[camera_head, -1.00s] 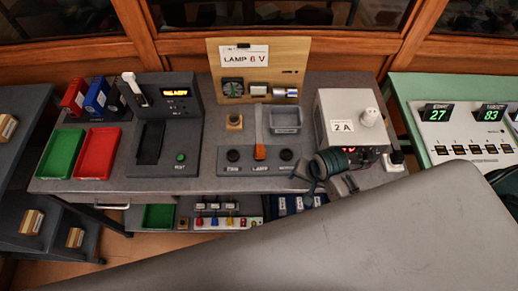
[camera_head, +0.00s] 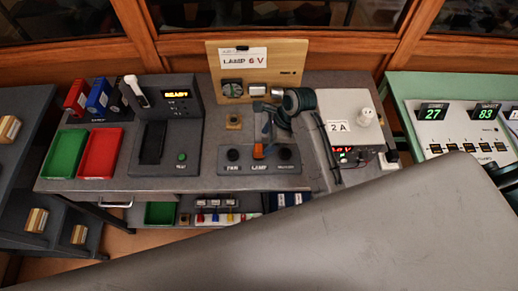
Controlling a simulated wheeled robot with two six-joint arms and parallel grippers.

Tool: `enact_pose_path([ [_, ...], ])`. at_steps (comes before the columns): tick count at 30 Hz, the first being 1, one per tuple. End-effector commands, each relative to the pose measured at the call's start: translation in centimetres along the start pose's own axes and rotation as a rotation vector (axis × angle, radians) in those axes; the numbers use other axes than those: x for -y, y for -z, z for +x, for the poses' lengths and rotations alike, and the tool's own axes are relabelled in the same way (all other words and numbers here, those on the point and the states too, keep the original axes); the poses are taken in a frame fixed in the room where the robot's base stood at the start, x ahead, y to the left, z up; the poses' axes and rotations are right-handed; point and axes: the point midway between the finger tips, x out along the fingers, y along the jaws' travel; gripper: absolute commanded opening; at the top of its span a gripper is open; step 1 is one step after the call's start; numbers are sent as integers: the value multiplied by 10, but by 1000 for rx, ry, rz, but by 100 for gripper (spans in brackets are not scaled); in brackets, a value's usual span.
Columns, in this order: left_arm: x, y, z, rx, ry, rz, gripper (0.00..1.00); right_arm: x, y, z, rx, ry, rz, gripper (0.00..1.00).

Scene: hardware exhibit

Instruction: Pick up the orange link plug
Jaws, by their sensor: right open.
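The orange link plug (camera_head: 258,152) stands upright in the middle of the dark front panel, just above the word LAMP. My right gripper (camera_head: 268,127) is over the bench directly behind and above the plug, its fingers pointing down and to the left. It is open and holds nothing. I cannot tell from this view how far above the plug the fingertips are. The gripper hides part of the grey tray behind the panel. My left gripper is not in view.
Black knobs (camera_head: 233,155) flank the plug on the panel (camera_head: 240,168). A wooden board (camera_head: 292,50) marked LAMP 6 V stands behind. The pale 2 A power box (camera_head: 348,104) is at right. Red (camera_head: 101,152) and green (camera_head: 64,154) trays lie at left.

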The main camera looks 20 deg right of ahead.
Motion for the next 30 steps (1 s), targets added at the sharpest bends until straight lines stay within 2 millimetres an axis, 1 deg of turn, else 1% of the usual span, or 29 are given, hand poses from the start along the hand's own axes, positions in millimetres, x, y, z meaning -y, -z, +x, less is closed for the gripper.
enact_pose_path([
  [3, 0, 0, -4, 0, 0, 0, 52, 0, -1, 14, 0, -1, 0, 64],
  [7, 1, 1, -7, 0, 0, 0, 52, 0, 0, 21, 0, 0, -1, 64],
  [10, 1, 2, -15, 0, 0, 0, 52, 1, -1, 29, -2, -2, 0, 64],
  [14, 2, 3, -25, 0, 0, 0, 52, 2, -3, 46, -1, -2, 0, 64],
  [15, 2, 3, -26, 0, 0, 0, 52, 2, -2, 53, -1, -3, -1, 64],
  [18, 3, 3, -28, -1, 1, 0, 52, 3, -1, 64, -1, 0, -1, 64],
  [21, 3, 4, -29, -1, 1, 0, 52, 3, -1, 70, -2, 1, -2, 64],
  [27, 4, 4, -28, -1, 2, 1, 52, 4, 0, 71, -2, 3, -3, 64],
  [28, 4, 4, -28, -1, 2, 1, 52, 4, 0, 71, -2, 3, -3, 62],
  [29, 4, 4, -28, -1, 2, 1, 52, 3, 0, 71, -2, 2, -3, 56],
  [30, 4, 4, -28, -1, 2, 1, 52, 3, 0, 71, -1, 2, -3, 48],
])
